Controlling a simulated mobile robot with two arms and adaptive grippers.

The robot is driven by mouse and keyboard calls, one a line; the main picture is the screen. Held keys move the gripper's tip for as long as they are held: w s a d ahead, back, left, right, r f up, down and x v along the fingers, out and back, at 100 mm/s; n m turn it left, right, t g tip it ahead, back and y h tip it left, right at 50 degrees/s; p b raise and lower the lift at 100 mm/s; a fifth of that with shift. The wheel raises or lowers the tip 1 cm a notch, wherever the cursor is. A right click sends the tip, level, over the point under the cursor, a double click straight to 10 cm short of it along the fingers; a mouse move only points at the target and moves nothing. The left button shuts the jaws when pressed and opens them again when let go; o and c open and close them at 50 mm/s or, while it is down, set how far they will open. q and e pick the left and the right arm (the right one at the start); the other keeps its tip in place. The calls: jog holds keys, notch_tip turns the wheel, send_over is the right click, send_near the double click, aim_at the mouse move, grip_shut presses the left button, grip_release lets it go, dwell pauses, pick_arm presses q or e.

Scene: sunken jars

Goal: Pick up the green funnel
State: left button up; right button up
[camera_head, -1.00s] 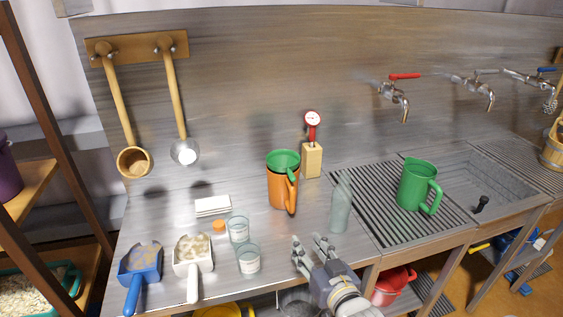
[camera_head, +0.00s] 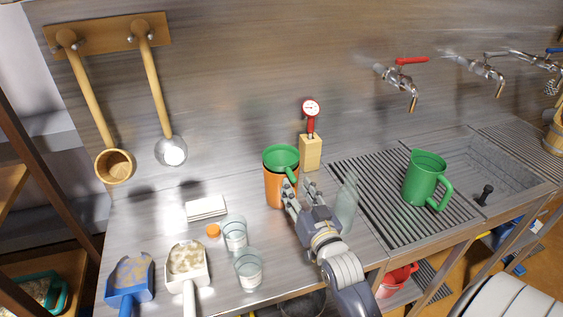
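The green funnel (camera_head: 281,155) sits in the mouth of the orange jug (camera_head: 273,188), its wide rim up and a tab on its right side. The jug stands upright on the steel counter. My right gripper (camera_head: 297,184) is in front of the jug's right side, just below the funnel's rim. Its fingers look apart with nothing between them, and they hide part of the jug and its handle. I cannot tell whether they touch the jug. My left gripper is not in view.
A clear bottle (camera_head: 347,203) stands close right of my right gripper. A gauge on a wooden block (camera_head: 310,153) is behind. Two glasses (camera_head: 235,234) (camera_head: 248,270) and two scoops (camera_head: 130,280) (camera_head: 187,262) are left. A green jug (camera_head: 424,178) stands on the drainer.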

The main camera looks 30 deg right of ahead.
aim_at(293, 175)
jog(key=x, duration=0.1)
jog(key=p+x, duration=0.1)
jog(key=x, duration=0.3)
jog(key=shift+s+d+p, duration=0.1)
jog(key=shift+d+p, duration=0.15)
jog(key=shift+p, duration=0.1)
jog(key=shift+w+d, duration=0.1)
jog(key=shift+w, duration=0.15)
jog(key=shift+c, duration=0.6)
jog(key=shift+s, duration=0.1)
jog(key=c, duration=0.4)
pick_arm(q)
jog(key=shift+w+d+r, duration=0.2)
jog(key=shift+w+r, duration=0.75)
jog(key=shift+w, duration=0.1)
pick_arm(e)
grip_shut()
